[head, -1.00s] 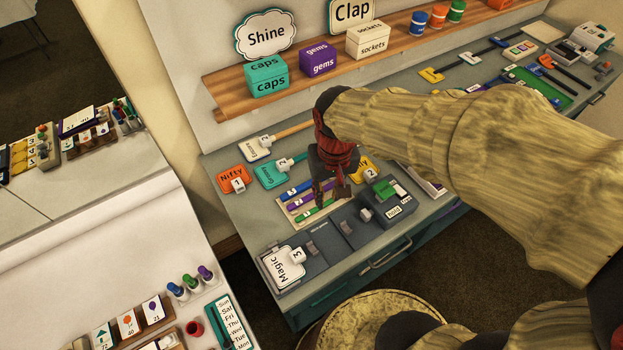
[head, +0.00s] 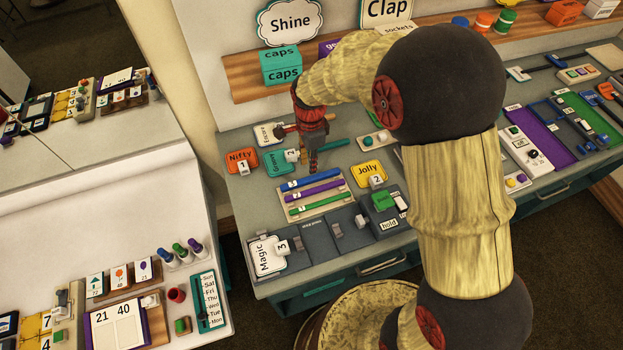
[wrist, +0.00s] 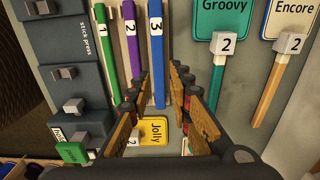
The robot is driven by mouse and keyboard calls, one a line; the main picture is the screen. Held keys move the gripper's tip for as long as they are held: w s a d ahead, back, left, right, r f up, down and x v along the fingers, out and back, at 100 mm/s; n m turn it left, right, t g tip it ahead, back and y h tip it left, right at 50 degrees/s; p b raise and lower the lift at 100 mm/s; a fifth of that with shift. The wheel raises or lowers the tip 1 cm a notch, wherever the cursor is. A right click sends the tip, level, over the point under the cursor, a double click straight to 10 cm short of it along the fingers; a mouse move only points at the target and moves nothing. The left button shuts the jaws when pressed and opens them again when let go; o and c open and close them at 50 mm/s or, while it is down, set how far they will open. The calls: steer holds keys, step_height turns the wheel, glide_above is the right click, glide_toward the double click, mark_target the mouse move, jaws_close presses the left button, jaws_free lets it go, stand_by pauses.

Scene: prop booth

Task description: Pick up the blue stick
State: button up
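The blue stick (head: 310,179) lies on a pale tray (head: 284,205), behind a purple stick (head: 315,193) and a green stick (head: 320,204). In the wrist view the blue stick (wrist: 157,62) carries a white tag with a 3. The purple stick (wrist: 132,60) there shows a 2 and the green stick (wrist: 110,60) a 1. My gripper (head: 313,166) hangs above the counter just behind the blue stick.
The teal Groovy sign (wrist: 222,17) and its handled stick lie right of my fingers. The yellow Jolly sign (head: 369,171) is right of the tray. A dark grey stick press (head: 316,240) stands in front. A shelf with boxes (head: 283,66) is behind.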

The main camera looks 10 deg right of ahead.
mark_target(311, 178)
step_height(311, 178, down, 7)
steer(key=shift+s+f+b, duration=0.1)
steer(key=shift+f+b, duration=0.1)
steer(key=shift+b, duration=0.5)
steer(key=shift+c, duration=0.2)
steer(key=c, duration=0.4)
jaws_close()
